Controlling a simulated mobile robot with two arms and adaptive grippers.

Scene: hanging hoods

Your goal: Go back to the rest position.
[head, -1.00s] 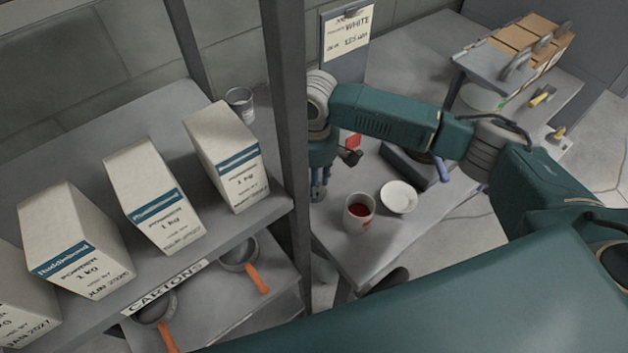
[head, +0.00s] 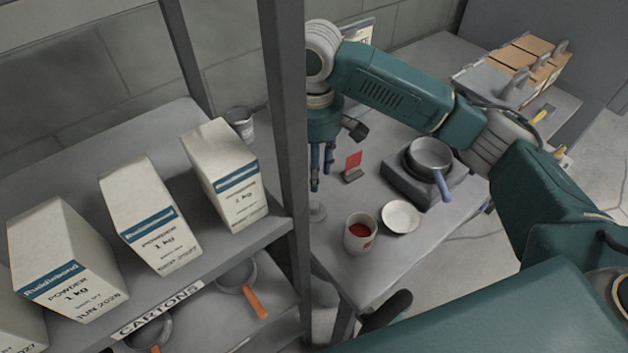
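My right gripper (head: 321,178) hangs fingers-down just right of the shelf post, above the left end of the grey table (head: 395,275). Its fingers are apart, with nothing visible between them. My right arm comes in from the right and arches over the table.
The shelf post (head: 287,120) stands close left of the gripper. Several cartons (head: 150,215) stand on the shelf, with pans (head: 238,275) below. The table holds a red-filled cup (head: 360,235), white dish (head: 401,217), red card (head: 353,163) and pot (head: 430,158) on a burner.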

